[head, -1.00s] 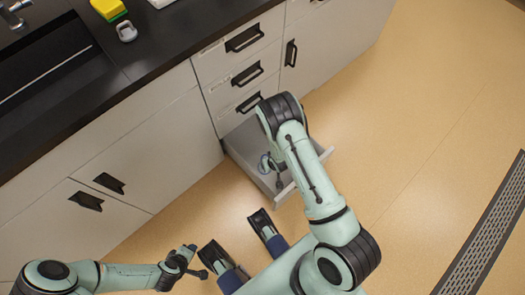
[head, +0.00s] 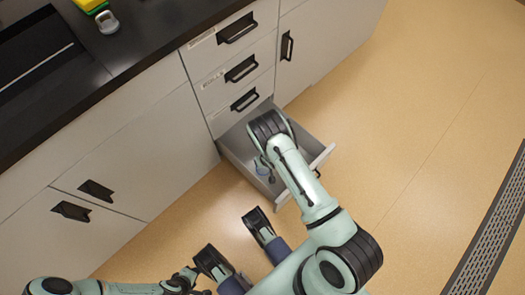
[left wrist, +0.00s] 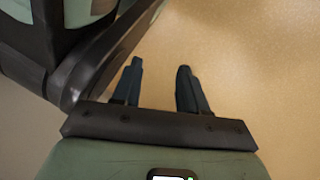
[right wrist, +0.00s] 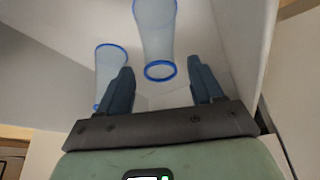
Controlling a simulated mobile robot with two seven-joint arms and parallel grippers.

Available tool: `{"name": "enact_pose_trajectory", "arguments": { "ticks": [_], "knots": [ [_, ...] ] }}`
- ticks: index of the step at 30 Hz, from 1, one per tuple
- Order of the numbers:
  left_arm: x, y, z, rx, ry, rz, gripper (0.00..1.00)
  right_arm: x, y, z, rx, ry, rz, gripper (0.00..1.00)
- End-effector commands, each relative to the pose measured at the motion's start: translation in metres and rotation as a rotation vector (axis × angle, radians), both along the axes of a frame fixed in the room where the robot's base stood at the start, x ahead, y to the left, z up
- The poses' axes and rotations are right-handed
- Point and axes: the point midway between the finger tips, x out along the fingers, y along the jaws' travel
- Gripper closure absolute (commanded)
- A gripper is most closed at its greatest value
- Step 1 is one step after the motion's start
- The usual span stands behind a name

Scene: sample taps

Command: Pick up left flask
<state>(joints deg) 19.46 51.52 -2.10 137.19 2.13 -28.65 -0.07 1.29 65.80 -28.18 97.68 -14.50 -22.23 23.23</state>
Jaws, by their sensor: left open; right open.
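Two clear flasks with blue rims are inside the open drawer (head: 318,160). In the right wrist view the left flask (right wrist: 110,62) is at the left, partly behind a finger. The other flask (right wrist: 155,25) is ahead, between the lines of the fingers. My right gripper (right wrist: 160,66) is open and empty, with its fingers down in the drawer. In the head view my right arm hides most of the drawer's inside; a bluish bit of a flask (head: 262,168) shows beside it. My left gripper (left wrist: 160,66) is open and empty above the bare floor.
The drawer's walls stand close around my right gripper. Closed drawers (head: 240,70) with black handles are above it. The dark counter (head: 140,40) holds a grey object (head: 107,22) and a yellow-green sponge-like item (head: 90,4). The floor (head: 430,110) at the right is clear.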

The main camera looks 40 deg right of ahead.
Motion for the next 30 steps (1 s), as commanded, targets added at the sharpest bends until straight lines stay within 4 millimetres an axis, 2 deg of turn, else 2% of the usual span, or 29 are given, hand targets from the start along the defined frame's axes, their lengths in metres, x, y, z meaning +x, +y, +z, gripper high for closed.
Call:
{"name": "enact_pose_trajectory", "arguments": {
  "ticks": [1, 4, 13, 14, 18, 20, 30],
  "knots": [
    [-0.007, 0.001, -0.008, -0.001, 0.025, 0.003, 0.57, 0.003, -0.001, -0.010, 0.000, 0.000, 0.000, 0.34],
    [-0.018, 0.002, -0.014, -0.003, 0.060, 0.006, 0.57, 0.007, -0.002, -0.019, -0.001, 0.000, 0.000, 0.34],
    [-0.023, 0.003, -0.015, -0.005, 0.077, 0.007, 0.57, 0.009, -0.003, -0.022, 0.000, 0.000, -0.001, 0.34],
    [-0.023, 0.003, -0.015, -0.005, 0.077, 0.007, 0.57, 0.009, -0.003, -0.022, 0.000, 0.000, -0.001, 0.37],
    [-0.023, 0.003, -0.015, -0.005, 0.075, 0.006, 0.57, 0.009, -0.003, -0.022, 0.000, 0.000, -0.001, 0.83],
    [-0.023, 0.003, -0.015, -0.005, 0.075, 0.006, 0.57, 0.009, -0.003, -0.022, 0.000, 0.000, -0.001, 1.00],
    [-0.021, 0.003, -0.013, -0.004, 0.069, 0.006, 0.57, 0.009, -0.003, -0.019, 0.000, -0.001, -0.001, 1.00]
  ]
}}
